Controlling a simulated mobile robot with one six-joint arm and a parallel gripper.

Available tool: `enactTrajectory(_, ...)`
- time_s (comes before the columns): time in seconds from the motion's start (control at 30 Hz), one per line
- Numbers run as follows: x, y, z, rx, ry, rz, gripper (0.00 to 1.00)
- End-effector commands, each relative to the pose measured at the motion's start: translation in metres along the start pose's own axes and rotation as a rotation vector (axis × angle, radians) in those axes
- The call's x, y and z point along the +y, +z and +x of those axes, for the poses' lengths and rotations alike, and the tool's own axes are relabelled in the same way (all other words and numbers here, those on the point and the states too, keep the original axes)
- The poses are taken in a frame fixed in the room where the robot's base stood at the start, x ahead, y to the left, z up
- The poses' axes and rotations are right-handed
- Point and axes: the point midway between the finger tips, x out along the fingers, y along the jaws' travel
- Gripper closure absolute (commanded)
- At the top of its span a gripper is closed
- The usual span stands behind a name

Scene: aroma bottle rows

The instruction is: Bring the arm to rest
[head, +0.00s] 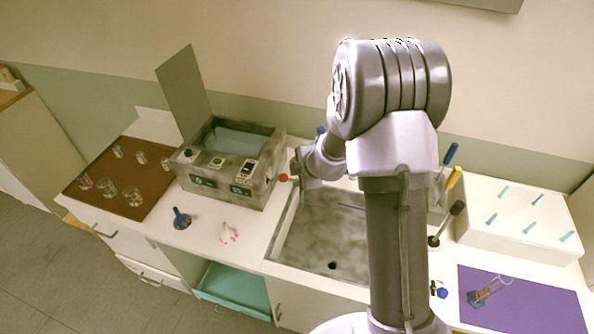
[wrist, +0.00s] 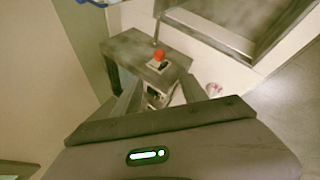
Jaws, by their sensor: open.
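My gripper shows in the wrist view (wrist: 162,88), where its two dark fingers stand apart with nothing clearly held between them. Beyond the fingers is a grey box with a red knob (wrist: 158,55); I cannot tell how far off it is. In the head view my arm rises in front of the sink and bends down to the left. Its wrist end hangs over the sink's back left corner, beside the grey machine (head: 232,165). The fingers cannot be made out clearly there. A small red knob (head: 283,178) shows close to the wrist.
A brown mat (head: 150,190) with several glass vessels lies left. A blue flask (head: 181,218) and a white-pink item (head: 230,232) stand in front of the machine. The sink (head: 310,240) is central. A purple mat (head: 540,308) and white rack (head: 500,240) are right. A teal drawer (head: 232,288) is open.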

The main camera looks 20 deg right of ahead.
Motion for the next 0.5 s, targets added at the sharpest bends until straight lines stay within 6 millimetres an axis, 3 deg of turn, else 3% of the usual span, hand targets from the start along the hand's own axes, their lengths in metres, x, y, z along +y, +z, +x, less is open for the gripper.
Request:
enactTrajectory(0.3, 0.0, 0.0, 0.001, 0.001, 0.001, -0.003, 0.5)
enactTrajectory(0.37, 0.003, -0.006, -0.001, 0.014, 0.016, -0.072, 0.5)
enactTrajectory(0.47, 0.013, -0.043, -0.02, 0.088, 0.116, -0.547, 0.5)
enactTrajectory(0.5, 0.01, -0.069, -0.037, 0.124, 0.184, -0.867, 0.5)
